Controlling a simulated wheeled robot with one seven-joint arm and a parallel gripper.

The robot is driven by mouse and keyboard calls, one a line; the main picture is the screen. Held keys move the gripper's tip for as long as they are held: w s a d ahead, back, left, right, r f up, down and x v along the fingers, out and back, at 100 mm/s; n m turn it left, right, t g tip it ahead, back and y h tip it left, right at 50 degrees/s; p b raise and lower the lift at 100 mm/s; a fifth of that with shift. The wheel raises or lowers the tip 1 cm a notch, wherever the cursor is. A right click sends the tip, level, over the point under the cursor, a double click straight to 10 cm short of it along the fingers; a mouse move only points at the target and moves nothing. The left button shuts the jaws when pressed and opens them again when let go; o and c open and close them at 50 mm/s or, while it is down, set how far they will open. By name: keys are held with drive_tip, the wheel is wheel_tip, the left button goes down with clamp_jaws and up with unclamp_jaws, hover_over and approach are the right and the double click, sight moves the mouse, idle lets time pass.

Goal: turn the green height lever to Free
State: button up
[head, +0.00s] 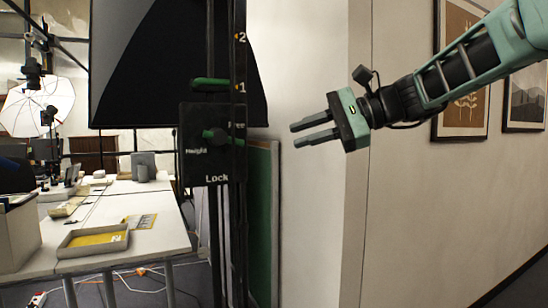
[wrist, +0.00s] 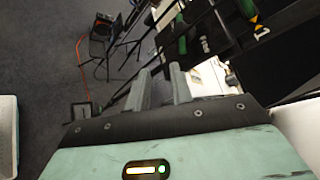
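The green height lever (head: 215,134) is on a black panel (head: 205,168) on a dark upright post in the head view. The panel carries "Height" at left, "Free" at upper right and "Lock" at the bottom. The lever's knob lies left of "Free", its arm running right; its exact setting is hard to tell. My gripper (head: 313,130) is right of the panel, pointing left, apart from the lever. Its two fingers are spread with an empty gap. In the wrist view, my gripper (wrist: 160,75) shows at centre, and green parts of the post assembly appear at upper right.
A second green handle (head: 210,84) sits above the panel, beside a scale marked 1 and 2. A large black softbox-like shape (head: 140,75) hangs behind. A table (head: 165,215) with a shallow tray (head: 68,250) stands at left. A pale wall (head: 310,230) is at right.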

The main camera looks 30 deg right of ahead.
drive_tip(key=d+r+m+t, duration=0.1)
drive_tip(key=d+r, duration=0.1)
drive_tip(key=d, duration=0.2)
drive_tip(key=p, duration=0.2)
approach(237, 140)
drive_tip(key=shift+t, duration=0.4)
drive_tip(key=x, duration=0.9)
drive_tip(key=shift+a+f, duration=0.15)
drive_tip(key=shift+f, duration=0.1)
drive_tip(key=shift+c, duration=0.2)
clamp_jaws()
